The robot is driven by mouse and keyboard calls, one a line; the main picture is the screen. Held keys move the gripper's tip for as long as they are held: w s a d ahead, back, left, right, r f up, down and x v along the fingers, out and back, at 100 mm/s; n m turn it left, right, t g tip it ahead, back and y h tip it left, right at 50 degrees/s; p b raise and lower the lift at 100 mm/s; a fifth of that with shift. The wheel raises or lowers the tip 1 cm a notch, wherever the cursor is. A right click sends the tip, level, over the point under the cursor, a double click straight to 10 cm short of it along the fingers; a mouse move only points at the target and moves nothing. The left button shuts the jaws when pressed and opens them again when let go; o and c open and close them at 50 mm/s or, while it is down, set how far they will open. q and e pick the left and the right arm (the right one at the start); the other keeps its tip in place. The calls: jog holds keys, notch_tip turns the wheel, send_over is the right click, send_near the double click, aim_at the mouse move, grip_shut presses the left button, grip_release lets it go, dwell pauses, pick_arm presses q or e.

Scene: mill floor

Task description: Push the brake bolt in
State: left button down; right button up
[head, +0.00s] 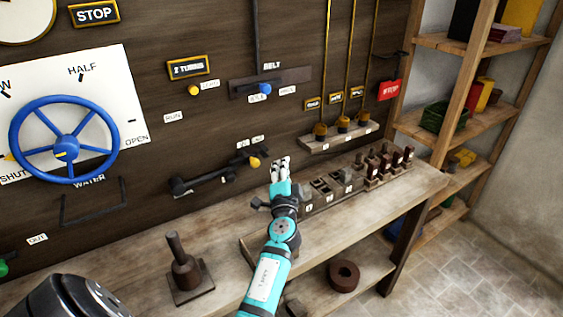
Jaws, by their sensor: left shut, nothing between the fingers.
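A dark horizontal bolt (205,181) in brackets is mounted low on the brown wall panel, and I take it for the brake bolt. A yellow knob (254,162) is at its right end, with two small labels above that I cannot read. My left gripper (280,163) is shut and empty, its fingertips just right of the yellow knob in the picture. I cannot tell whether they touch it; a small gap shows between them. My right gripper is not in view.
Below the panel is a wooden bench (225,245) with a dark peg on a block (187,270) and a row of small blocks (345,178). A blue wheel (65,140) is at left. Shelves (455,115) stand at right.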

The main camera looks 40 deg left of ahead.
pick_arm(q)
jog(key=s, duration=0.1)
jog(key=s+d, duration=0.1)
jog(key=s, duration=0.1)
jog(key=s+d+b, duration=0.1)
jog(key=s, duration=0.1)
jog(key=shift+d+f, duration=0.1)
jog(key=shift+f, duration=0.3)
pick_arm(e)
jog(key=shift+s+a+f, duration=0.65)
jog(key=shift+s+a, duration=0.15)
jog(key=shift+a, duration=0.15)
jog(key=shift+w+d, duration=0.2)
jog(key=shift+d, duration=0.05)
pick_arm(q)
jog(key=shift+d, duration=0.1)
